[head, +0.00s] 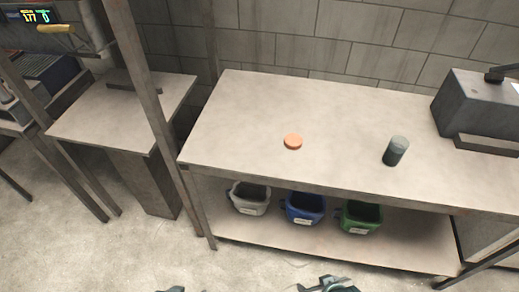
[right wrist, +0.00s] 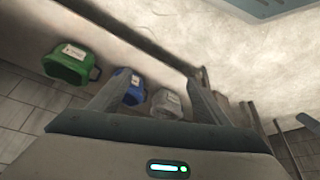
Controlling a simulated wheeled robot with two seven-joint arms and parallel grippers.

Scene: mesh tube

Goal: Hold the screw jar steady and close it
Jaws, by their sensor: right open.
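A dark, greyish see-through jar (head: 396,151) stands upright on the same bench, apart from the lid. Its open or closed top is hard to make out. My right gripper (head: 328,285) shows at the bottom edge of the head view, in front of the bench and away from both. In the right wrist view its two fingers (right wrist: 158,76) are spread with nothing between them. Only a sliver of my left gripper (head: 171,290) shows at the bottom edge.
White (head: 250,198), blue (head: 304,209) and green (head: 360,217) bins stand on the bench's lower shelf. A grey machine (head: 480,110) sits at the bench's right end. A smaller table (head: 120,115) is at left. The bench top around lid and jar is clear.

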